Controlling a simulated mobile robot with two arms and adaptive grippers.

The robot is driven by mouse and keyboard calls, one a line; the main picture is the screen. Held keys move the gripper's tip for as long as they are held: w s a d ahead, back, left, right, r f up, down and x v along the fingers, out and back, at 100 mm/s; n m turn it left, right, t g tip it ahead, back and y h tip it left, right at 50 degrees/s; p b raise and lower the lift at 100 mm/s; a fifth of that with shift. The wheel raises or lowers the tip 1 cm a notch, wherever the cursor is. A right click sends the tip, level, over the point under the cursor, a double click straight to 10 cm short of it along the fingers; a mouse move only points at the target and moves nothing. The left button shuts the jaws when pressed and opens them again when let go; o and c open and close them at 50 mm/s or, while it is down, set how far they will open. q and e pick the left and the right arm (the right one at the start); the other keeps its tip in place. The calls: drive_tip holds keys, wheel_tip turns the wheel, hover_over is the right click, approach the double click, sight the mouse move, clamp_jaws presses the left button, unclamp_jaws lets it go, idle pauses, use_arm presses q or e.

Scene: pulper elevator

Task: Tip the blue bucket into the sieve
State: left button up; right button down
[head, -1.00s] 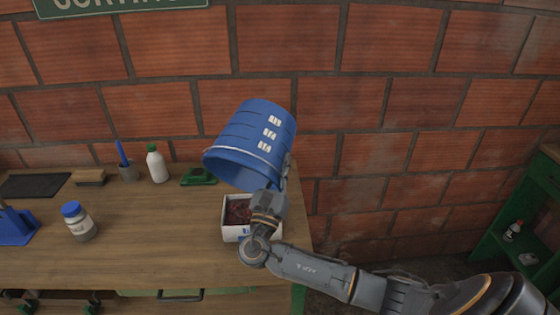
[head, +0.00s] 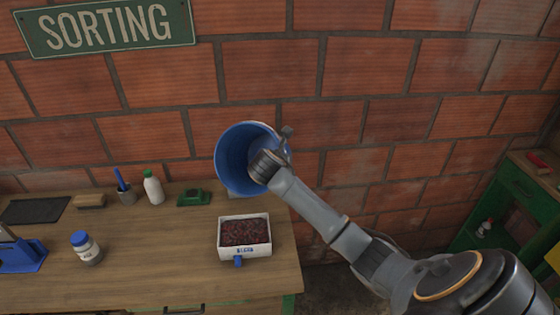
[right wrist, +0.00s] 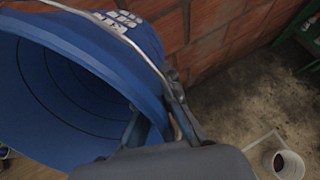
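The blue bucket (head: 232,160) is up above the back right of the workbench, tilted with its mouth toward me. Its visible inside looks empty. My right gripper (head: 282,150) is shut on the bucket's rim. In the right wrist view, the gripper's fingers (right wrist: 160,118) pinch the rim of the bucket (right wrist: 85,45), with the wire handle beside them. The sieve (head: 256,252), a white box with a blue tab, sits on the bench in front of and below the bucket. It holds a bed of dark red berries or cherries (head: 244,232). My left gripper is not in view.
On the wooden bench (head: 150,262) are a white bottle (head: 153,188), a green object (head: 194,197), a blue-lidded jar (head: 86,248), a brush (head: 90,201) and a dark mat (head: 34,210). A brick wall (head: 345,110) stands behind. Green shelving (head: 515,185) is at the right.

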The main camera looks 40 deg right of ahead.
drive_tip(key=shift+w+d+r+g+y, duration=0.15)
drive_tip(key=shift+w+d+g+y, duration=0.2)
drive_tip(key=shift+y, duration=0.35)
drive_tip(key=f+g+y, duration=0.1)
drive_tip(key=g+y, duration=0.1)
drive_tip(key=y, duration=0.1)
drive_tip(key=shift+w+d+f, duration=0.15)
drive_tip(key=shift+d+f, duration=0.25)
wheel_tip(320, 180, down, 6)
drive_tip(key=a+g+y+b, duration=0.1)
drive_tip(key=g+y, duration=0.2)
drive_tip(key=y, duration=0.2)
drive_tip(key=shift+s+a+m+b, duration=0.25)
drive_tip(key=shift+s+m+b, duration=0.05)
drive_tip(key=shift+s+b, duration=0.1)
